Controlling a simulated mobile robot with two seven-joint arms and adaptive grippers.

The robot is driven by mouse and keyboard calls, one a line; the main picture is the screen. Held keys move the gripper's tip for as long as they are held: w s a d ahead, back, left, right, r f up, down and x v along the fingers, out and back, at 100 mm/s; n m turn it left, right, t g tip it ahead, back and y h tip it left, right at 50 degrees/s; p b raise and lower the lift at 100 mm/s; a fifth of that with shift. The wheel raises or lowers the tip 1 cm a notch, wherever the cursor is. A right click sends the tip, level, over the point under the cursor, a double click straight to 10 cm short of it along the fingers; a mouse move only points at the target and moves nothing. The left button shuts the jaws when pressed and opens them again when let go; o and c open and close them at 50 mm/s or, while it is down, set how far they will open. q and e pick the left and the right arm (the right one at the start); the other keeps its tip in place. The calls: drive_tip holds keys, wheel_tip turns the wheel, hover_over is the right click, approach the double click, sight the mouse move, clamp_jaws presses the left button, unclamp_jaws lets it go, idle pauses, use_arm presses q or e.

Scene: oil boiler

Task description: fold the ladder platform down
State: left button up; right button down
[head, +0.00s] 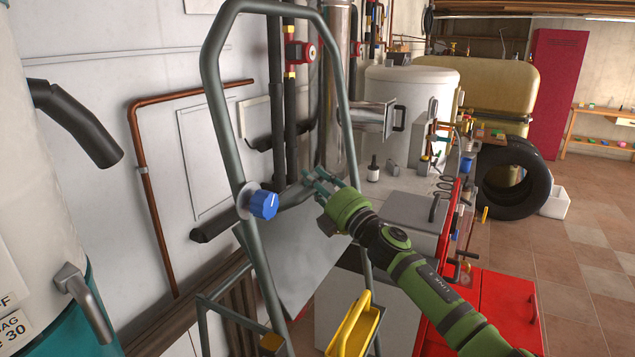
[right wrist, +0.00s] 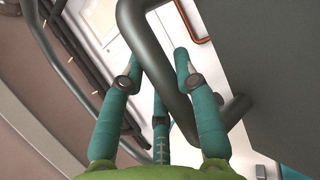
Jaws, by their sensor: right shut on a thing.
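The ladder has a grey-green tubular frame (head: 212,85) that arches up in the head view, with a blue knob (head: 263,204) on its left rail. A flat grey panel (head: 298,262), which looks like the ladder platform, stands steeply tilted between the rails. My right gripper (head: 322,183) is at the panel's upper right, inside the arch. In the right wrist view its teal fingers (right wrist: 157,62) are shut around a bent dark grey tube (right wrist: 170,88) beside a large dark panel (right wrist: 265,65). The exact contact is partly hidden. My left gripper is not in view.
A yellow step or tray (head: 355,325) is low between the rails. Black pipes (head: 276,95) and a copper pipe (head: 150,190) run along the wall behind. A white tank (head: 408,95), a grey box (head: 408,212) and red cabinet (head: 508,300) stand right. Tiled floor at far right is open.

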drive_tip(key=c, duration=0.9)
unclamp_jaws()
drive_tip(key=shift+f, duration=0.1)
drive_tip(key=v, duration=1.2)
